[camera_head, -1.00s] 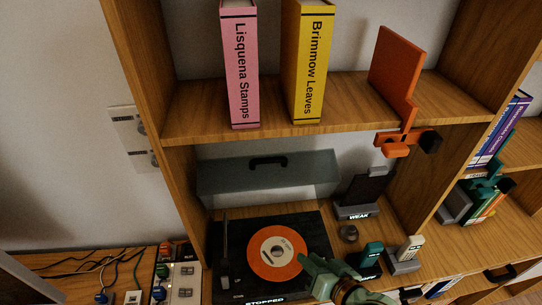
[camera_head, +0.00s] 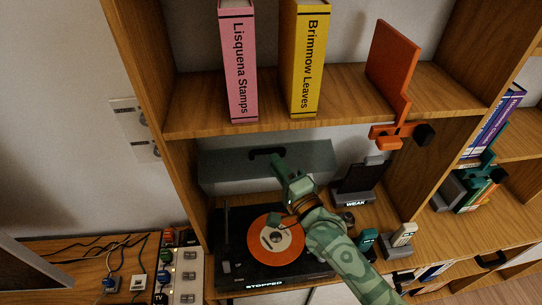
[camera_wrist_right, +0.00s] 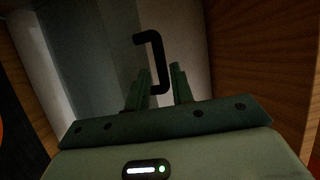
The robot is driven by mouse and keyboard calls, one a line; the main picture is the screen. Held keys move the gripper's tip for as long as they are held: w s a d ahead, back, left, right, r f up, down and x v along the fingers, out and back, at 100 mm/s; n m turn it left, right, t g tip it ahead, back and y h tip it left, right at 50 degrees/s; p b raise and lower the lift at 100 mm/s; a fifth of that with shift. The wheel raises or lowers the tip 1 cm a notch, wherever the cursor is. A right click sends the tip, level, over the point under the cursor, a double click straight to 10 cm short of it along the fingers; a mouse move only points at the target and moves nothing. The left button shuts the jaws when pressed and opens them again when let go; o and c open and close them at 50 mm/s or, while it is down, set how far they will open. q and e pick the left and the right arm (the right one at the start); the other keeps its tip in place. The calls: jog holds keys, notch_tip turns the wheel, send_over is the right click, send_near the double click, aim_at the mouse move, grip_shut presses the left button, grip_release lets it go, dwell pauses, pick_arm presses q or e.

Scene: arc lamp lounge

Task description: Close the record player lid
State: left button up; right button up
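My right gripper (camera_head: 278,170) reaches over the record towards the lid, just below and right of the handle. In the right wrist view, the two green fingers (camera_wrist_right: 158,92) are apart, with the handle (camera_wrist_right: 158,62) just beyond them; I cannot tell if they touch it. My left gripper is out of view.
The shelf above the lid holds a pink book (camera_head: 238,65), a yellow book (camera_head: 304,60) and an orange bookend (camera_head: 391,60). A "WEAK" device (camera_head: 356,190) and a phone (camera_head: 403,236) stand right of the player. A wooden side panel (camera_head: 188,190) bounds its left.

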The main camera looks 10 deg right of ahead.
jog(key=shift+x, duration=1.7)
grip_shut()
pick_arm(q)
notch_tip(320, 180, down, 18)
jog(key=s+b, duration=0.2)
jog(key=b, duration=1.5)
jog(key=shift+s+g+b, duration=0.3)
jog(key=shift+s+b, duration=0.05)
jog(key=shift+b, duration=0.05)
pick_arm(e)
jog(key=s+f+n+t+y, duration=0.2)
jog(key=s+f, duration=0.2)
jog(key=s, duration=0.4)
jog(key=s+f+n+t+y, duration=0.2)
jog(key=s+f+y, duration=0.1)
jog(key=s+f, duration=0.2)
jog(key=shift+s+f+n+t, duration=0.15)
jog(key=shift+s+n+t, duration=0.2)
jog(key=shift+s, duration=1.05)
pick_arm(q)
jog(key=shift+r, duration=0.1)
pick_arm(e)
grip_release()
